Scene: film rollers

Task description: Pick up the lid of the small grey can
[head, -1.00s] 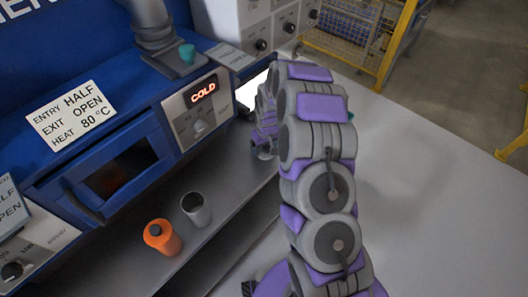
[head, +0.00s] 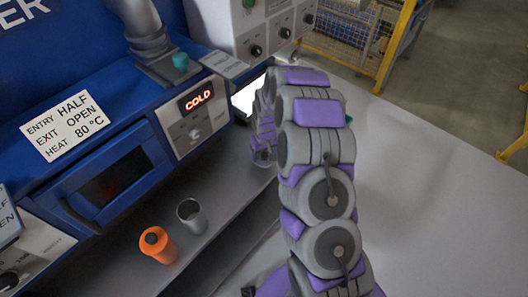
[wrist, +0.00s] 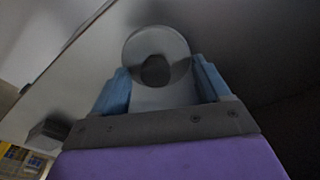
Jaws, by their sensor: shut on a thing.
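My gripper (wrist: 163,85) has its two blue fingers shut on a grey round piece (wrist: 145,44). The piece has a pale rim and a dark round centre, and a pale part runs down between the fingers. I cannot tell for sure whether it is the lid. In the head view, my arm hides most of the gripper, and a small grey round shape (head: 263,158) shows at its end above the shelf. A small grey can (head: 191,216) stands upright and looks open at the top, apart from my gripper.
An orange can (head: 158,246) with a black cap stands beside the grey can on the grey shelf (head: 225,205). A blue oven (head: 112,180) with a "COLD" display is behind them. A pale table (head: 430,200) lies clear at right. A yellow fence (head: 365,45) stands beyond.

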